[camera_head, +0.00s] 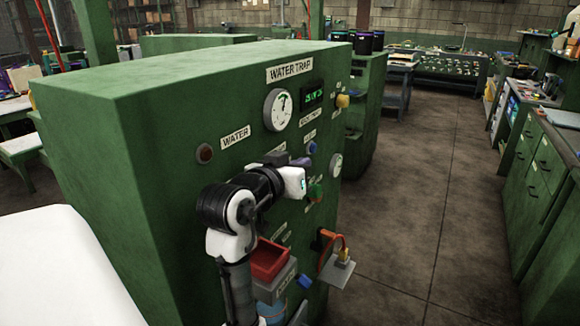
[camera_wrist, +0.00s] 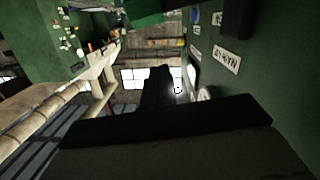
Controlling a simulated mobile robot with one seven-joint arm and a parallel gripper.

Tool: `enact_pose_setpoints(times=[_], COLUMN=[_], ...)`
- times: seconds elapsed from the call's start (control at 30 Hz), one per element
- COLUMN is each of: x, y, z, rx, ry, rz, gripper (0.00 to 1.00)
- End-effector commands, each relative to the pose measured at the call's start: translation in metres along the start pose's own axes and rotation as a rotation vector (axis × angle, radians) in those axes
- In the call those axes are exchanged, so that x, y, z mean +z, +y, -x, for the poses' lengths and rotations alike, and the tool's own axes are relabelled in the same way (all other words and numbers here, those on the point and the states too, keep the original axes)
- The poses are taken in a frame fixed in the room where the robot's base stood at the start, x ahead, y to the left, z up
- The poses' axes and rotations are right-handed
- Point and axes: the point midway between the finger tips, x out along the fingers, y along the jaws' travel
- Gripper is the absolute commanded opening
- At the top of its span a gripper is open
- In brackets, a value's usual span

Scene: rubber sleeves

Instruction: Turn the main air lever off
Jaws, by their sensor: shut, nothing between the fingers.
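The green control cabinet (camera_head: 150,165) stands in the middle of the head view, its labelled panel facing right. My gripper (camera_head: 301,161) is close to that panel, just below the round white gauge, and looks shut and empty. In the wrist view its dark fingers (camera_wrist: 159,85) point up the picture, with the panel on the right. A white label (camera_wrist: 226,60) there is turned and hard to read, with a dark part (camera_wrist: 237,18) beside it. I cannot tell which part is the main air lever; my wrist hides some of the panel.
A round gauge (camera_head: 278,110) and a green display (camera_head: 312,96) sit above my gripper. A red bin (camera_head: 269,260) and an orange part with a red cable (camera_head: 327,238) stick out below. Open floor (camera_head: 420,190) lies right of the cabinet, before green drawers (camera_head: 540,170).

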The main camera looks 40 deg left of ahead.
Motion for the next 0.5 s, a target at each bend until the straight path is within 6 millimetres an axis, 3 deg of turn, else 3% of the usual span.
enact_pose_setpoints(times=[0.17,0.5], x=[-0.003,0.032], y=[0.001,0.0], z=[-0.04,-0.029], rx=[0.002,-0.001], ry=[-0.003,-0.001], rz=[0.002,0.0], gripper=[0.0,0.0])
